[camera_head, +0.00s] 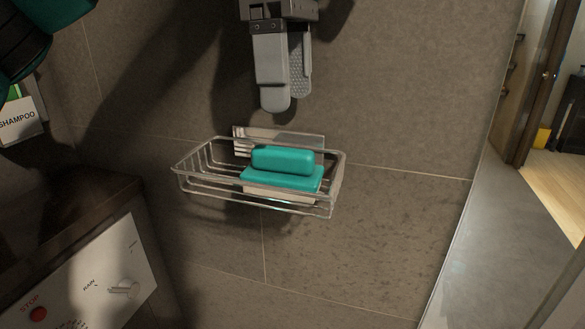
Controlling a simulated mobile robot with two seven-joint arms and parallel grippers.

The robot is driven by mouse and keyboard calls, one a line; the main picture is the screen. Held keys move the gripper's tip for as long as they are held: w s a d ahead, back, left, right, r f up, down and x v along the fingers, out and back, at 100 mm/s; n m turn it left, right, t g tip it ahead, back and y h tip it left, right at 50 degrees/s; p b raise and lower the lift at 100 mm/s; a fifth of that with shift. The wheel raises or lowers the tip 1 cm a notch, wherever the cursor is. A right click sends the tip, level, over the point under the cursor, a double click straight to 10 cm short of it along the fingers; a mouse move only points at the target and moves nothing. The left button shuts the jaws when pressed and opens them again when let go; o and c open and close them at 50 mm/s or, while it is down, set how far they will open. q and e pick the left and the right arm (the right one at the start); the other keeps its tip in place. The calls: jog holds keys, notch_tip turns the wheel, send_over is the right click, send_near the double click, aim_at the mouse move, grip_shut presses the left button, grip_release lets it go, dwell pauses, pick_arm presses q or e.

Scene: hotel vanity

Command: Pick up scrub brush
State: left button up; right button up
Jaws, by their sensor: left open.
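The scrub brush (282,179) is teal, with a rounded handle above a flat teal base and a pale underside. It rests in a wire basket (196,181) fixed to the wall. My left gripper (287,100) hangs above the brush and points down at it. Its fingers are apart and empty, with a gap between them and the brush. One finger partly hides the other. My right gripper is not in view.
A shampoo box (18,122) is at the left edge, partly cut off. A panel (95,275) with a red stop button and a knob is at the lower left. The wall right of the basket is bare. A doorway (550,100) shows at the far right.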

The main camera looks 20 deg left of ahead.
aim_at(276, 149)
pick_arm(q)
jog(key=shift+w+a+r+n+t+y, duration=0.2)
jog(key=shift+a+r, duration=0.1)
jog(key=shift+a, duration=0.15)
jog(key=shift+w+a+r+n+t+y, duration=0.1)
jog(key=shift+w+a+r+y, duration=0.15)
jog(key=shift+a, duration=0.2)
notch_tip(276, 149, down, 6)
jog(key=b, duration=0.2)
jog(key=shift+s+f+b, duration=0.1)
jog(key=shift+f+b, duration=0.1)
jog(key=shift+b, duration=0.2)
jog(key=shift+f, duration=0.55)
notch_tip(276, 149, down, 5)
jog(key=shift+r+b, duration=0.2)
jog(key=shift+b, duration=0.1)
jog(key=shift+d, duration=0.1)
jog(key=c, duration=0.8)
jog(key=shift+c, duration=0.2)
jog(key=shift+s+r, duration=0.1)
jog(key=shift+r, duration=0.05)
